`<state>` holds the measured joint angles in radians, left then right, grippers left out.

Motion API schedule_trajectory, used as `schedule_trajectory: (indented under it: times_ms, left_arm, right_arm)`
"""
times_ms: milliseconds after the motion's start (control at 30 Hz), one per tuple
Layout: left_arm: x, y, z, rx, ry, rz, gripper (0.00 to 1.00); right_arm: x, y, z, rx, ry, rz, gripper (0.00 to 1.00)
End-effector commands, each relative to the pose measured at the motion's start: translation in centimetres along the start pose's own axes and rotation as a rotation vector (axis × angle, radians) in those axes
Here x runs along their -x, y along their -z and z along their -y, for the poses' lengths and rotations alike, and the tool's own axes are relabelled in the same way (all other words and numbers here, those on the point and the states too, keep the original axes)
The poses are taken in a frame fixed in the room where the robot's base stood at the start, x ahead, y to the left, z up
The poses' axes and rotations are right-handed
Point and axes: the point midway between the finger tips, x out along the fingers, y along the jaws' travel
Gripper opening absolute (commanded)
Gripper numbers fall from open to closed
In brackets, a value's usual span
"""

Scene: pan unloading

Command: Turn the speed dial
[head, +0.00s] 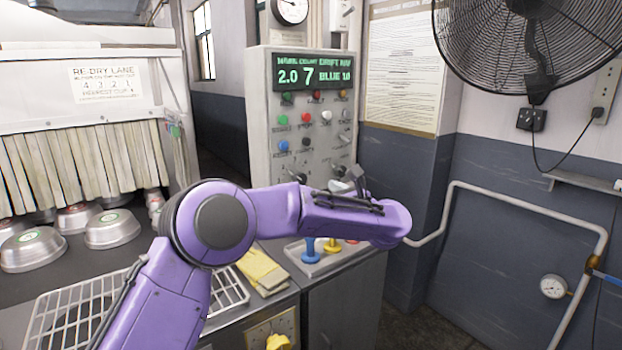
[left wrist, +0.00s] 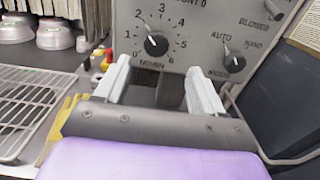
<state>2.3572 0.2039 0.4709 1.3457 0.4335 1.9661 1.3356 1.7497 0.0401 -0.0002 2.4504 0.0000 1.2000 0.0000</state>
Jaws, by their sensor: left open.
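The speed dial is a black knob (left wrist: 156,44) on a grey panel, ringed by numbers up to 6 and marked M/MIN below. Its white pointer tilts up and left, near the 2. In the left wrist view my left gripper (left wrist: 160,74) is open, its two pale fingers apart below the dial, with nothing between them. I cannot tell whether they touch the panel. The control panel (head: 262,130) has a display (head: 313,72) reading 2.0, 7 and BLUE 10.
A mode knob (left wrist: 235,63), marked AUTO and HAND, is right of the dial. Coloured buttons fill the panel's upper part. A fan (head: 530,45) hangs at right.

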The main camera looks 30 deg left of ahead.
Motion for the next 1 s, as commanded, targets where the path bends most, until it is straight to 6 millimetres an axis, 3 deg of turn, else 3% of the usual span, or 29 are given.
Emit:
schedule_trajectory:
  times_ms: [100, 300, 667, 833, 1000]
  left_arm:
    - [-3.2, -0.4, -0.4, -0.001, -0.010, -0.002, 0.69]
    - [-6.5, -0.2, -0.3, -0.001, -0.007, -0.002, 0.69]
    - [-7.2, 0.0, -0.1, -0.002, -0.002, 0.000, 0.69]
    - [-7.2, 0.0, -0.1, -0.002, -0.002, 0.000, 0.14]
    - [-7.2, 0.0, -0.1, -0.005, -0.001, 0.000, 0.13]
  right_arm:
    - [1.4, 0.6, -0.1, 0.000, 0.000, 0.000, 0.00]
    - [2.3, 1.0, -0.2, 0.000, 0.001, 0.000, 0.00]
    - [2.3, 1.0, -0.2, 0.000, 0.001, -0.001, 0.00]
    - [2.3, 1.0, -0.2, 0.000, 0.001, 0.000, 0.00]
    - [2.3, 1.0, -0.2, 0.000, 0.001, -0.001, 0.00]
